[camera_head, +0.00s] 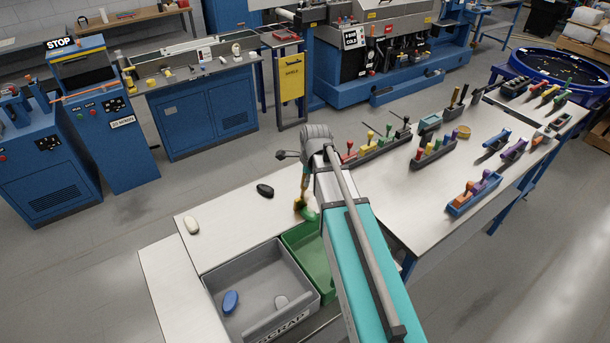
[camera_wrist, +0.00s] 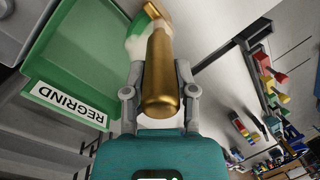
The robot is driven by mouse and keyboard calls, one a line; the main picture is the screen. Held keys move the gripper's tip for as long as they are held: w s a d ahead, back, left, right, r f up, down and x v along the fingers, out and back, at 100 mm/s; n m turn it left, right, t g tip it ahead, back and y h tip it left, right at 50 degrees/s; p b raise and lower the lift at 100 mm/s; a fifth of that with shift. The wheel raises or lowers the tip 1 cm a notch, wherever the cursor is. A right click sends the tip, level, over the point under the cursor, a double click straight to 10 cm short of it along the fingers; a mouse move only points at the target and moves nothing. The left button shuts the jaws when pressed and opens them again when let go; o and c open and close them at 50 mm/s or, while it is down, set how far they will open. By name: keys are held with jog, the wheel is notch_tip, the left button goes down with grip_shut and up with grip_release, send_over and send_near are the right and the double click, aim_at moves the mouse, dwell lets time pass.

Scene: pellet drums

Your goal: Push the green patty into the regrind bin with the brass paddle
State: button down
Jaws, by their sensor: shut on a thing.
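My gripper (camera_wrist: 160,80) is shut on the handle of the brass paddle (camera_wrist: 163,60). In the head view the paddle (camera_head: 303,187) hangs down beside my wrist, its lower end close to the bench top. The green patty (camera_head: 310,214) is at the paddle's lower end, by the near edge of the bench. In the wrist view the patty (camera_wrist: 137,45) is partly hidden behind the handle, near the bin's rim; I cannot tell if it overhangs. The green regrind bin (camera_wrist: 72,60), labelled REGRIND, looks empty in its visible part; my arm hides its right side in the head view (camera_head: 300,238).
A grey scrap bin (camera_head: 230,280) stands left of the green one, holding a blue patty (camera_head: 230,301) and a grey patty (camera_head: 281,301). A black patty (camera_head: 265,190) and a cream patty (camera_head: 191,225) lie on the bench. A tool rack (camera_head: 380,148) stands right of my wrist.

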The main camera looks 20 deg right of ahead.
jog(key=r+p, duration=0.6)
jog(key=w+r+p, duration=0.1)
jog(key=r+p, duration=0.3)
jog(key=shift+a, duration=0.15)
dwell(1.1)
dwell(1.6)
